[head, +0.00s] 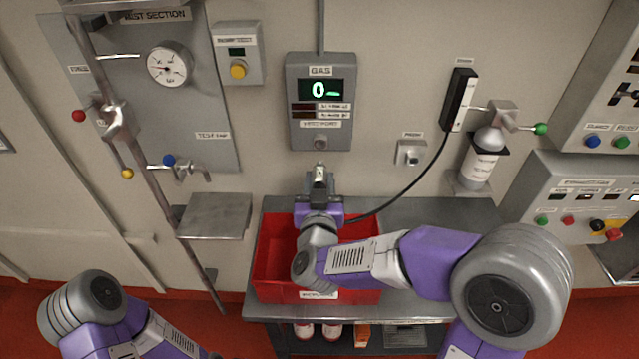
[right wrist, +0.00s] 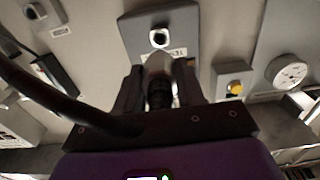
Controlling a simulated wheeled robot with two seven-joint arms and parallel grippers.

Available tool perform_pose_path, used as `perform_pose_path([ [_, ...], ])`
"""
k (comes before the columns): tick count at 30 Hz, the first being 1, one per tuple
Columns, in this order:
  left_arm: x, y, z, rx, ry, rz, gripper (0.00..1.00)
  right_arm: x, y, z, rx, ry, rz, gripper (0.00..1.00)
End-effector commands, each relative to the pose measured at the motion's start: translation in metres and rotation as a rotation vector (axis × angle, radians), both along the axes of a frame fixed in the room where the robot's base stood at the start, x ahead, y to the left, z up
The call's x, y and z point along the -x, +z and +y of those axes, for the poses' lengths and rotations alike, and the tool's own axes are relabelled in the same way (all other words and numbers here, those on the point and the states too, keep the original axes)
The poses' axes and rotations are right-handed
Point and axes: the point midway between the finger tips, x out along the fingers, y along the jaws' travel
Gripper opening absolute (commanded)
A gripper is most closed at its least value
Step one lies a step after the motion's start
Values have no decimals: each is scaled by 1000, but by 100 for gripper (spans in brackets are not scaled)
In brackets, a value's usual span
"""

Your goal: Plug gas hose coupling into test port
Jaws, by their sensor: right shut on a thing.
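The grey gas detector box (head: 320,100) is on the wall with a lit display. Its round test port (head: 320,143) sits at its lower edge; the port (right wrist: 158,38) also shows in the right wrist view. My right gripper (head: 319,178) is just below the box, pointing at the wall. It is shut on the hose coupling (right wrist: 158,70), a pale metal tip with a dark body between the fingers. The tip appears apart from the port. The black hose (head: 415,180) runs from the gripper to the right. My left arm shows at the lower left; its gripper is out of view.
A red bin (head: 275,255) stands on the grey bench (head: 425,210) below my right arm. A black wall holder (head: 459,100) and a gas bottle (head: 484,160) are to the right. A small grey shelf (head: 215,215) and valve panel are left. The wall around the port is clear.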

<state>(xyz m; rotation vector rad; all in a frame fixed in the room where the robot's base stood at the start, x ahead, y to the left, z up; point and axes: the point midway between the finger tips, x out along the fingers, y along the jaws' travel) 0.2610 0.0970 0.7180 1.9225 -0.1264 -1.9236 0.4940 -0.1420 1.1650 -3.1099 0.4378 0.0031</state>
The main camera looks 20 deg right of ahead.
Motion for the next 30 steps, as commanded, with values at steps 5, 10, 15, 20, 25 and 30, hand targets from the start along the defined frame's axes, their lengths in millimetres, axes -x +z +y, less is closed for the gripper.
perform_pose_path([
  [5, 0, -1, 0, 0, 0, 0, 43, -17, 0, -6, -1, -3, -1, 2],
  [10, 0, -1, 0, 0, 0, 0, 43, -32, 0, -10, 0, -2, -2, 2],
  [15, 0, -1, 0, 0, 0, 0, 43, -44, 1, -13, 0, -1, -2, 2],
  [20, 0, -1, 0, 0, 0, 0, 43, -50, 0, -14, 1, 0, -2, 2],
  [25, 0, -1, 0, 0, 0, 0, 43, -51, 0, -15, 0, 0, -1, 2],
  [30, 0, -1, 0, 0, 0, 0, 43, -51, 0, -15, 1, 0, -2, 2],
])
